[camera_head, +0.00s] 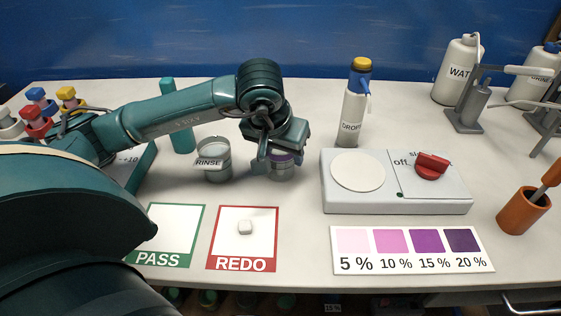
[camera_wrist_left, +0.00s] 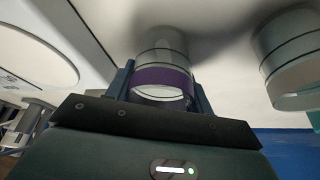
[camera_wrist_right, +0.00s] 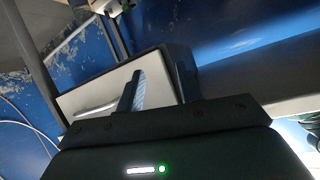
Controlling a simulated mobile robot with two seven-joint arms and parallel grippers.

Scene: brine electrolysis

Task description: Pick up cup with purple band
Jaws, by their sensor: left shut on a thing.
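The clear cup with the purple band (camera_head: 281,172) is on or just above the table, right of the RINSE cup; I cannot tell whether its base touches the table. My left gripper (camera_head: 283,152) is shut on it from above. In the left wrist view the purple band (camera_wrist_left: 161,78) sits between the two fingers, and the cup looks upright. The arm partly hides the cup in the head view. My right gripper (camera_wrist_right: 156,90) shows only in its own wrist view, with its fingers apart and nothing seen between them.
The RINSE cup (camera_head: 213,160) stands close left, with a teal cylinder (camera_head: 177,118) behind. The stirrer (camera_head: 390,202) is to the right, a dropper bottle (camera_head: 353,105) behind it. PASS (camera_head: 160,262) and REDO (camera_head: 240,264) cards and a colour chart (camera_head: 410,250) lie in front.

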